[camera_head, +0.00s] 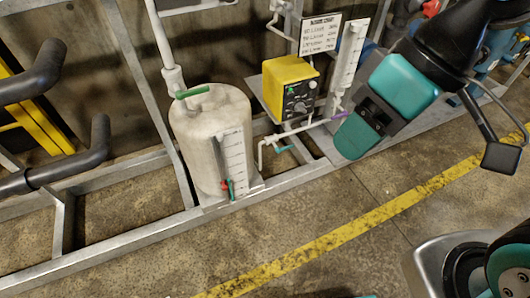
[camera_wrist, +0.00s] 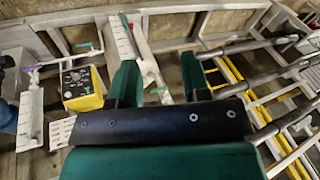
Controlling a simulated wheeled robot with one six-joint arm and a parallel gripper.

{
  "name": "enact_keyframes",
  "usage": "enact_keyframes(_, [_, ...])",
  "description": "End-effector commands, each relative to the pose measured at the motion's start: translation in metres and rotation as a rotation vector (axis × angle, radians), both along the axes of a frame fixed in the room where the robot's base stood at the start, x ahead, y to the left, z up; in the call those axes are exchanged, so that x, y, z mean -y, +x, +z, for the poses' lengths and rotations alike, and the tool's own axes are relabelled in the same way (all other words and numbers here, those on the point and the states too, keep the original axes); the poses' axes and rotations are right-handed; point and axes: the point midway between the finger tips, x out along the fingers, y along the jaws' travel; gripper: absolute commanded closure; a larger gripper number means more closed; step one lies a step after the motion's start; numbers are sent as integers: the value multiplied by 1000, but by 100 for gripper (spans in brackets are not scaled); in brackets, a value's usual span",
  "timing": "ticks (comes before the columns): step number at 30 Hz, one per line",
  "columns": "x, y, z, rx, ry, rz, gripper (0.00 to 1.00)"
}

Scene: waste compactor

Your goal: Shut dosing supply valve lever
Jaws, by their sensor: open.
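Several small levers show, and I cannot tell for certain which is the dosing supply valve lever. A teal lever (camera_head: 283,148) sits on the thin white pipe below the yellow dosing pump (camera_head: 290,84). A green lever (camera_head: 192,91) lies across the top of the white tank (camera_head: 208,135). A red and green valve (camera_head: 227,187) is low on the tank's front. My gripper (camera_head: 357,136) is right of the pump, apart from these levers. In the wrist view, my gripper (camera_wrist: 159,80) is open and empty, with the green tank-top lever (camera_wrist: 157,90) beyond its fingers.
A metal frame rail (camera_head: 130,236) runs along the front of the equipment. Dark pipes (camera_head: 70,165) are at left. The floor before the yellow line (camera_head: 340,236) is clear.

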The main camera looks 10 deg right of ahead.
Motion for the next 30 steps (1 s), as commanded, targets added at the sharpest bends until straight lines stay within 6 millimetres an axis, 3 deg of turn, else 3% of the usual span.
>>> enact_keyframes(1, [-5, 7, -28, 1, 24, -13, 56])
enact_keyframes(6, [-28, 40, -101, 26, 177, -76, 56])
enact_keyframes(16, [-58, 119, -231, 77, 539, -294, 56])
enact_keyframes(23, [-52, 180, -319, 110, 791, -517, 56])
enact_keyframes(30, [-16, 243, -418, 150, 1034, -811, 56])
